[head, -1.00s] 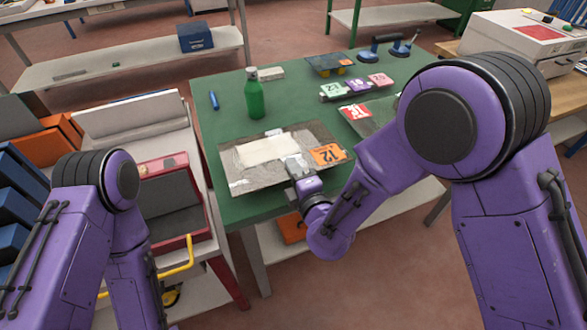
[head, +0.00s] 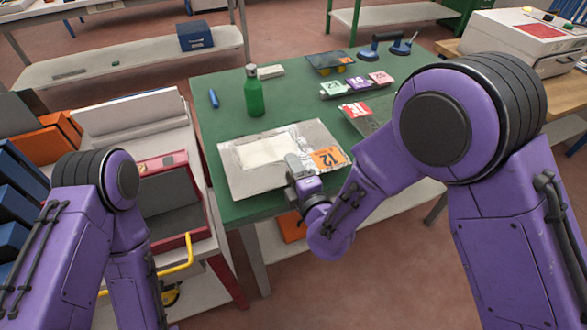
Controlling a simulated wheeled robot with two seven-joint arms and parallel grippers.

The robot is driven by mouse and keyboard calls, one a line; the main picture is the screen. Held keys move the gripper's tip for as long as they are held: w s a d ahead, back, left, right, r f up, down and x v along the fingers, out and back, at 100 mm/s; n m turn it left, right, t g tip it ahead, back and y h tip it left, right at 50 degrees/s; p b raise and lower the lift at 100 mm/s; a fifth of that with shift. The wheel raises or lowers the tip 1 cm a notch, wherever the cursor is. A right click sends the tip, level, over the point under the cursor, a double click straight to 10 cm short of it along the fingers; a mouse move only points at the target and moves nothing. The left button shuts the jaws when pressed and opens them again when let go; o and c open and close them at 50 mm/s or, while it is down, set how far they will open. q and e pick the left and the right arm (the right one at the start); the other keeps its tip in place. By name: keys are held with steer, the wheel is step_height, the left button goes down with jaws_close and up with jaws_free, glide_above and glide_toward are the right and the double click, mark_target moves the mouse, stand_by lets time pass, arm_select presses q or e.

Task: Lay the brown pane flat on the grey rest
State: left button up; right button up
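The brown pane (head: 252,182) looks pale grey-brown and glossy, with an orange label marked 12. It lies nearly level over the near part of the green table. My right gripper (head: 297,166) is at its near right edge, with its fingers over the edge beside the label; it looks shut on the pane, though the lower finger is hidden. A paler rectangle shows in the middle of the pane; I cannot tell whether it is a reflection or the grey rest beneath. The rest is not otherwise distinct. My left gripper is out of view.
A green bottle (head: 254,92) stands close behind the pane, with a blue marker (head: 213,98) to its left. A pane with a red label (head: 355,107) lies to the right. Labelled pieces (head: 357,84) and a suction lifter (head: 384,44) are farther back.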

step_height(320, 180, up, 8)
steer(key=p, duration=0.7)
steer(key=shift+r, duration=0.1)
steer(key=shift+s, duration=0.1)
stand_by(0.3)
